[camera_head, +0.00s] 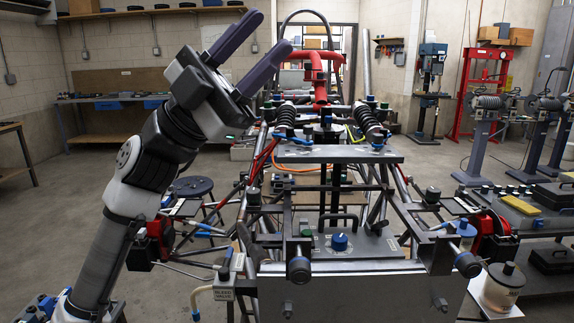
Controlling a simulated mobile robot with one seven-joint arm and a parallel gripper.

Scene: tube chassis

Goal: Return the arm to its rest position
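My arm (118,200) rises from the bottom left corner and leans up and to the right. My gripper (272,35) is at its upper end, with two long dark purple fingers pointing up and right. The fingers are spread apart with a clear gap and nothing between them. The gripper is in the air at the upper left, apart from the tube chassis (350,277), which stands in the middle of the view. The lower end of the arm is cut off by the frame edge.
A red caliper (158,237) on the chassis's left side appears close to my arm. A workbench (113,99) is along the back left wall. Floor at the left (60,215) is clear.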

